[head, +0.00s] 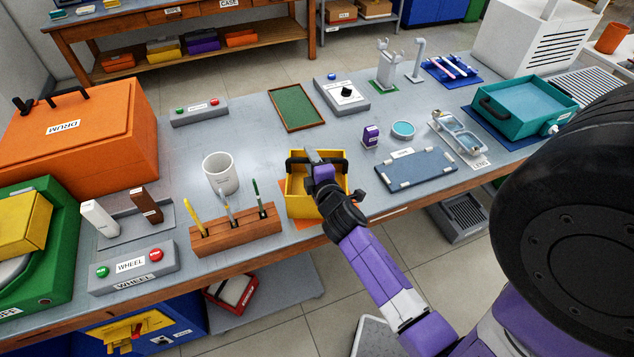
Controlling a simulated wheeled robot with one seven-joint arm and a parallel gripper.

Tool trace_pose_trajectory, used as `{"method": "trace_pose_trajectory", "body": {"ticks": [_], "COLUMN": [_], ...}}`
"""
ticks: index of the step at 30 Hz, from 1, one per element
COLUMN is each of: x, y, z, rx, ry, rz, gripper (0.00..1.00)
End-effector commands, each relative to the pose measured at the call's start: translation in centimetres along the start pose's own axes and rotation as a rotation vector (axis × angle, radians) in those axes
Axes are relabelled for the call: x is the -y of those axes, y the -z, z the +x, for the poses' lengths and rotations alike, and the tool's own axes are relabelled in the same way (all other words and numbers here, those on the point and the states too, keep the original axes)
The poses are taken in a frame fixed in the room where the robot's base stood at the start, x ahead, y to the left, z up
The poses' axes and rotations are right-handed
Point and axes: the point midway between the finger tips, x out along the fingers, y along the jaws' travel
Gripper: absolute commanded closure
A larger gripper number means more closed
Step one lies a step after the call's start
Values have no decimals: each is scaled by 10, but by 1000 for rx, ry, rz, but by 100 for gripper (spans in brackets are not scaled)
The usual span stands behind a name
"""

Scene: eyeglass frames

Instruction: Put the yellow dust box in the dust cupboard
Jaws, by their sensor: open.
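The yellow dust box (302,206) is an open-topped yellow bin with a black handle on its far side. It sits on an orange mat near the front edge of the workbench, in the middle of the head view. My gripper (314,160) is open above the box, close to the black handle. My wrist hides part of the box's right side and inside. I cannot tell whether the fingers touch the handle. No cupboard with a readable dust label shows; a blue cabinet (185,322) with yellow parts on it stands under the bench at lower left.
A wooden holder (240,232) with upright tools stands just left of the box, with a white mug (221,176) behind it. A grey-blue tray (418,170) lies to the right. An orange drum box (85,140) fills the left. Floor is open in front of the bench.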

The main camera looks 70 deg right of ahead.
Motion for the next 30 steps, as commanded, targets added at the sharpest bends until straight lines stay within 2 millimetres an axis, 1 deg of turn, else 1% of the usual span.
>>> {"method": "trace_pose_trajectory", "body": {"ticks": [1,3,6,9,15,20,21,22,30], "x": [-4,-2,-2,0,0,0,0,0,0], "y": [-1,-1,-1,0,-1,-1,0,-1,0], "z": [8,17,26,30,30,29,29,29,29], "rx": [2,1,0,-1,-1,-1,-1,-1,-1], "ry": [0,-1,-1,0,0,0,0,0,0], "rz": [1,1,1,1,1,1,1,1,1], "gripper": [59,59,59,59,59,90,98,100,100]}}
